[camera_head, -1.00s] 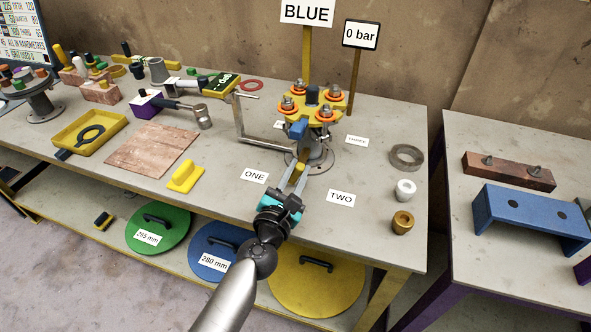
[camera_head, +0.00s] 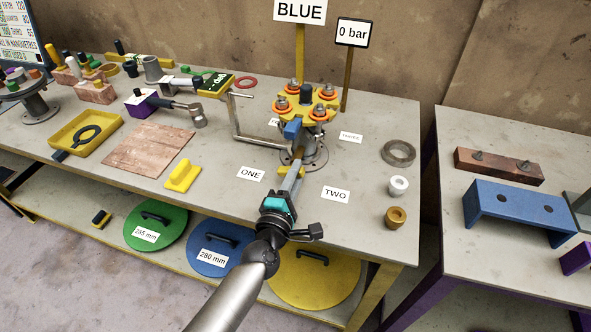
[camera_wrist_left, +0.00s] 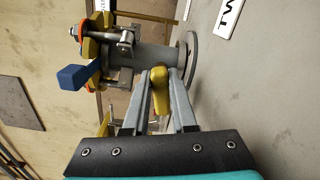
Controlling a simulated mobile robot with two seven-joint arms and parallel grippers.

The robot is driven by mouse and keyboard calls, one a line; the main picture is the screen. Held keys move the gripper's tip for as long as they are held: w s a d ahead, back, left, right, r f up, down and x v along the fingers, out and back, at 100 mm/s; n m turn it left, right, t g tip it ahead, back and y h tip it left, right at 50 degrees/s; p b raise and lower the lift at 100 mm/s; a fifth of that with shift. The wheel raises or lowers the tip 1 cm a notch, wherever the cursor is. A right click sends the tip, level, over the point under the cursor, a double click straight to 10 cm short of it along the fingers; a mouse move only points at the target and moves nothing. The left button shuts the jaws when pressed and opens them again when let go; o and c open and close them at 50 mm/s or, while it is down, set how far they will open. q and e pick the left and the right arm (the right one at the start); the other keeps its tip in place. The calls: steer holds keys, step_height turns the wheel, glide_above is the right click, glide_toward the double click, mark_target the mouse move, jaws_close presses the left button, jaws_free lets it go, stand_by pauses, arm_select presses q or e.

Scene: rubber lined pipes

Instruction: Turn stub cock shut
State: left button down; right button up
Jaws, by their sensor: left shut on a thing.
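The pipe stub stands upright on the bench, its grey base flange (camera_head: 313,158) on the bench top and a yellow top flange (camera_head: 312,104) with orange rings and bolts above. A blue block (camera_head: 292,129) juts out from its front side. The cock's yellow handle (camera_wrist_left: 160,88) sits low on the stub, between my left fingers in the wrist view. My left gripper (camera_head: 293,178) reaches in from the front and is shut on this handle. In the head view the handle (camera_head: 284,171) shows partly, lying crosswise, with the fingers covering the rest. My right gripper is out of view.
Signs ONE (camera_head: 251,174) and TWO (camera_head: 335,194) lie on either side of my gripper. A "0 bar" sign (camera_head: 353,33) stands behind. A grey ring (camera_head: 398,153) and small bushings lie at right.

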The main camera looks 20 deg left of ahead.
arm_select(q)
steer(key=shift+m+p, duration=0.35)
steer(key=shift+m, duration=1.05)
steer(key=shift+f, duration=0.1)
steer(key=c, duration=0.7)
jaws_free()
steer(key=shift+f, duration=0.1)
steer(key=s, duration=1)
steer(key=s+p, duration=0.1)
steer(key=s, duration=0.4)
steer(key=shift+s+a, duration=0.1)
steer(key=shift+a, duration=0.15)
